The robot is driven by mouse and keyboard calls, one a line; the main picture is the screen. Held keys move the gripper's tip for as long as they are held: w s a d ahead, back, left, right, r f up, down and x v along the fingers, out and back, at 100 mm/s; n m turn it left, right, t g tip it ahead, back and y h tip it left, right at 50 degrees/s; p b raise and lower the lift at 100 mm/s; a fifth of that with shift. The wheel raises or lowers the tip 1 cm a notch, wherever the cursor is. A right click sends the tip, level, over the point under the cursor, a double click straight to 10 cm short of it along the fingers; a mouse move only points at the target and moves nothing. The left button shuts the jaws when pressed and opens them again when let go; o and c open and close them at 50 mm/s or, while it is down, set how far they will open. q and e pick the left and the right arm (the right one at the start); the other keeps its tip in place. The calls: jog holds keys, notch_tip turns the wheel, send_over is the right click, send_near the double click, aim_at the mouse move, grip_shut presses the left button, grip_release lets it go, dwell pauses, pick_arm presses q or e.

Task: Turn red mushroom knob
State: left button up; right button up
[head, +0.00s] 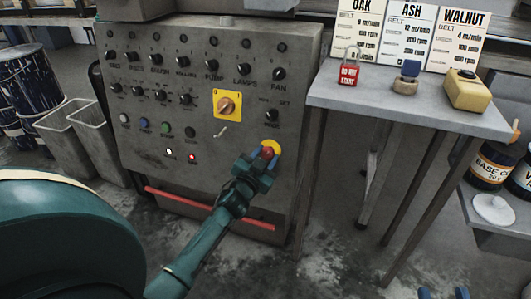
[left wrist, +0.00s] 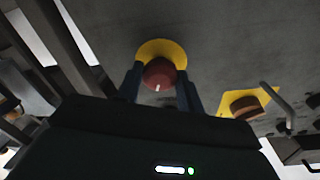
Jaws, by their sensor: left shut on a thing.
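The red mushroom knob (head: 267,153) sits on a yellow round backing (head: 276,147) at the lower right of the grey control panel. My left gripper (head: 264,157) is shut on the knob, with a blue finger on each side of it. In the left wrist view the red knob (left wrist: 159,74), with a small white mark, stands between the two fingers (left wrist: 161,88), and the yellow backing (left wrist: 160,48) shows behind it. The fingers hide part of the knob's sides. My right gripper (head: 443,294) shows only its two blue fingertips at the bottom edge, apart and empty.
A yellow-plated rotary switch (head: 227,104) is up and left of the knob. Several small knobs and lit buttons cover the panel (head: 215,150). A grey table (head: 420,105) with a red padlock (head: 348,75) stands to the right. A red bar (head: 175,199) runs along below.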

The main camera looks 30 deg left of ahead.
pick_arm(q)
jog(key=shift+r+m+p, duration=0.15)
jog(key=shift+m+p, duration=0.2)
jog(key=shift+m, duration=0.95)
pick_arm(e)
jog(key=shift+d+n, duration=0.25)
jog(key=shift+n, duration=0.05)
pick_arm(q)
jog(key=shift+h+p, duration=0.3)
pick_arm(e)
jog(key=shift+s+f+h, duration=0.1)
jog(key=shift+f+h, duration=0.15)
jog(key=shift+h, duration=0.05)
pick_arm(q)
jog(key=o, duration=1)
pick_arm(e)
jog(key=shift+r, duration=0.1)
pick_arm(q)
jog(key=shift+s, duration=0.5)
jog(key=s+p, duration=0.1)
jog(key=s, duration=0.3)
jog(key=s+d+p, duration=0.1)
jog(key=s, duration=0.3)
jog(key=s+p, duration=0.1)
jog(key=s, duration=0.3)
jog(key=shift+d+r, duration=0.1)
jog(key=shift+d, duration=0.2)
pick_arm(e)
jog(key=shift+d+g+h, duration=0.45)
jog(key=shift+g+h, duration=0.05)
